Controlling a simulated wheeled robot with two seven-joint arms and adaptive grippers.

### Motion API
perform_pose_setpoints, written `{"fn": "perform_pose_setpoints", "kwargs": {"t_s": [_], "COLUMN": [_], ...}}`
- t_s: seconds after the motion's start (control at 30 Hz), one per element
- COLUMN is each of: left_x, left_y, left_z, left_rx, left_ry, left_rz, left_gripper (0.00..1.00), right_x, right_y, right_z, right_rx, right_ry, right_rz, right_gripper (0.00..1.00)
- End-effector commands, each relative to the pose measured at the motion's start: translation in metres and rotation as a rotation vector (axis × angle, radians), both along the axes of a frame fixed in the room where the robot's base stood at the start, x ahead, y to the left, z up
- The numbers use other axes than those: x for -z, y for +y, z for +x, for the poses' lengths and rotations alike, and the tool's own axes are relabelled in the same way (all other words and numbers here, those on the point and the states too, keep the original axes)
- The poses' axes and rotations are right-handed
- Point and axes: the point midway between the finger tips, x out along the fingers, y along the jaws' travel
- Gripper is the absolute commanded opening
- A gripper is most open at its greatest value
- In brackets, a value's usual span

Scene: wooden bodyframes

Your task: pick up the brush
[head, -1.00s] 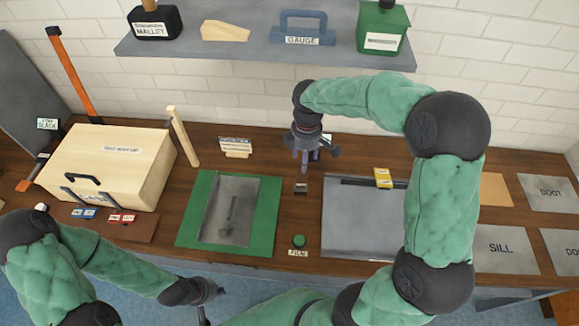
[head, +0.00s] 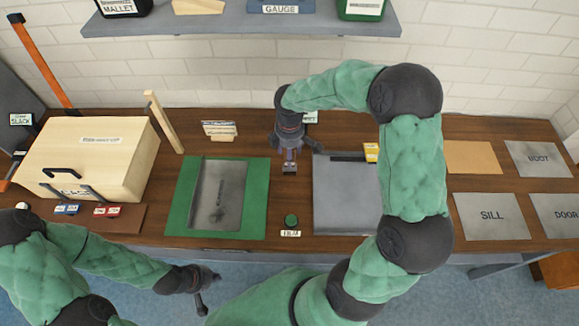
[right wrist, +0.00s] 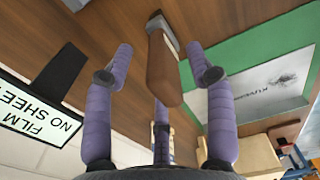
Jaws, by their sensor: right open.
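The brush shows in the right wrist view as a brown wooden handle (right wrist: 163,70) with a metal band at its far end. In the head view only a small part of the brush (head: 289,168) shows under my right gripper (head: 290,155). In the right wrist view my right gripper (right wrist: 160,75) is open, its purple fingers spread on either side of the handle with gaps between. My left gripper (head: 205,287) hangs low in front of the bench edge, its fingers apart and empty.
A green mat (head: 257,200) with a grey sheet (head: 215,205) lies left of the brush. A grey plate (head: 345,215) lies right of it. A green round knob (head: 291,220) is in front. A wooden case (head: 100,150) stands at the left. A shelf (head: 240,25) hangs above.

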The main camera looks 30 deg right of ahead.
Motion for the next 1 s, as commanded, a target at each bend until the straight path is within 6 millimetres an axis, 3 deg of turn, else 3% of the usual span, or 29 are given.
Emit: {"fn": "perform_pose_setpoints", "kwargs": {"t_s": [0.1,0.3,0.5,1.0], "left_x": [0.0031,0.0022,0.0022,0.0002], "left_y": [0.0000,0.0001,0.0001,0.0000], "left_z": [0.0000,0.0000,0.0000,0.0000], "left_rx": [0.000,0.000,0.000,0.000], "left_ry": [0.000,0.000,0.000,0.000], "left_rz": [0.000,0.000,0.000,0.000], "left_gripper": [0.00,0.00,0.00,0.00], "right_x": [0.0101,0.0093,0.0092,0.0010], "right_y": [0.0000,-0.0001,-0.0001,-0.0006], "right_z": [0.0001,0.0004,0.0002,0.0009], "right_rx": [-0.001,-0.001,0.000,0.001], "right_ry": [0.000,-0.002,-0.001,-0.003], "right_rz": [0.000,-0.001,-0.001,-0.001], "right_gripper": [0.56,0.56,0.00,0.00]}}
